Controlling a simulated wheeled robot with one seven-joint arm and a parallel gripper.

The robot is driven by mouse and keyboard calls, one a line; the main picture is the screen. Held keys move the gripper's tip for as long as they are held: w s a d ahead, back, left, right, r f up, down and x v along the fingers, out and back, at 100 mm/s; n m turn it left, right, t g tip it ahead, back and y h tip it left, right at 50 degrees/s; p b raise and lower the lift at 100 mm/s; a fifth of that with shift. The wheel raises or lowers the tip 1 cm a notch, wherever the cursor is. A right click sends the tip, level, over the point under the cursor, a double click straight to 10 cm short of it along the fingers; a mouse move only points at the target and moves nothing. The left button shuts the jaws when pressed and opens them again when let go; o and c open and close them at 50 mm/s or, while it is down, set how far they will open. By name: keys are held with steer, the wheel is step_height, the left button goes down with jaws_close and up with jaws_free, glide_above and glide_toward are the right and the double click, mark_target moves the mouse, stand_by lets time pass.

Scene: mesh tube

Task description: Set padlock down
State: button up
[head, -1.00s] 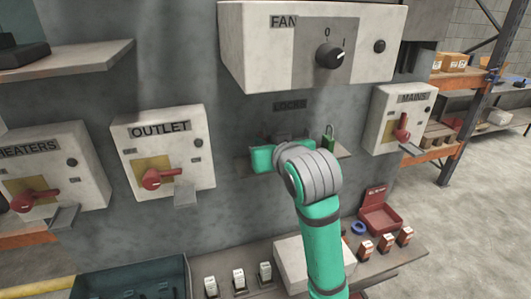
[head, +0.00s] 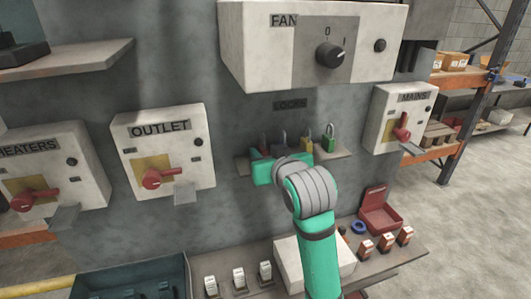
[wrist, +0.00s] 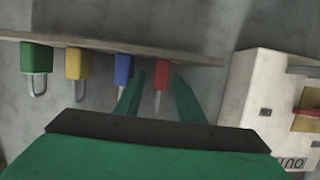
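A red padlock (wrist: 162,77) stands on the narrow ledge (wrist: 105,44) under the LOCKS label. The wrist view is upside down, so its shackle points down there. My gripper (wrist: 160,88) is open, with a finger on either side of the red padlock and a visible gap to each. Blue (wrist: 123,69), yellow (wrist: 78,63) and green (wrist: 36,58) padlocks stand in a row beside it on the same ledge. In the head view my gripper (head: 260,160) is at the left part of the ledge and partly hides the red and blue padlocks.
The OUTLET box (head: 172,128) with a red handle is left of the ledge. The FAN box (head: 260,55) overhangs above, and the MAINS box (head: 395,115) is right. A lower shelf (head: 400,262) holds tags and an open red box (head: 380,212).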

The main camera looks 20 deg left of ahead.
steer(key=shift+r, duration=0.1)
steer(key=shift+s+d+r, duration=0.1)
steer(key=shift+r, duration=0.05)
steer(key=v, duration=1.1)
steer(key=shift+s+d, duration=0.15)
steer(key=shift+s, duration=0.1)
steer(key=shift+r, duration=0.15)
